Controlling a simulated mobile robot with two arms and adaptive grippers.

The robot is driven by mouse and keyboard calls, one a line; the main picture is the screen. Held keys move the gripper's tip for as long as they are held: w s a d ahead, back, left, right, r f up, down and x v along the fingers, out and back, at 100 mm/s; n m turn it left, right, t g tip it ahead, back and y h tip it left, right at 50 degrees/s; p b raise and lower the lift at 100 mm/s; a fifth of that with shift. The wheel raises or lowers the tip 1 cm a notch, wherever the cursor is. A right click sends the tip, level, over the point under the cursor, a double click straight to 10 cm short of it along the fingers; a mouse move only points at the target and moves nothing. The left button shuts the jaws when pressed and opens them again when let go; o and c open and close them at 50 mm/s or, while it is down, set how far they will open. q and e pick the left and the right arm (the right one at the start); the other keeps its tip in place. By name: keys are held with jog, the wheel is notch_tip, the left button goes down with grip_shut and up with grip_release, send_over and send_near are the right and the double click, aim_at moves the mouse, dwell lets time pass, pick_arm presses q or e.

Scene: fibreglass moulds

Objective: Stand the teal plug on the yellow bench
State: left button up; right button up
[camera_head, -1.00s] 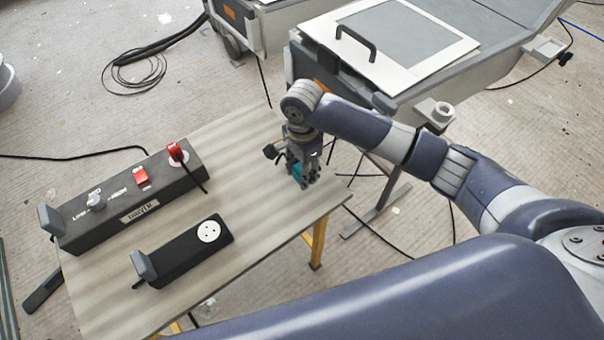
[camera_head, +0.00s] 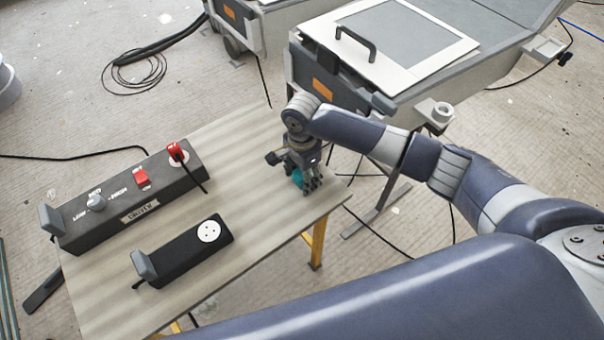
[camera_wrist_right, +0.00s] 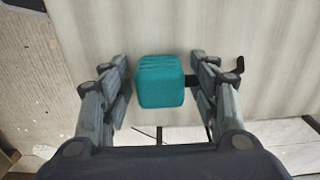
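The teal plug (camera_head: 298,177) is at the right end of the bench (camera_head: 250,130), which has a pale striped top and yellow legs. My right gripper (camera_head: 304,181) points down over it. In the right wrist view the plug (camera_wrist_right: 160,82) is a rounded teal block between the two open fingers, with a gap on each side. A dark piece sticks out from its right side, partly behind a finger. The plug appears to rest on the bench top, but its underside is hidden. My left gripper is not in view.
A smaller black socket block (camera_head: 185,250) lies nearer the front. Bare top lies between them and my gripper. A grey mould table (camera_head: 450,75) stands behind.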

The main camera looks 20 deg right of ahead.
jog(key=shift+r, duration=0.1)
notch_tip(320, 180, up, 12)
dwell(0.5)
dwell(0.5)
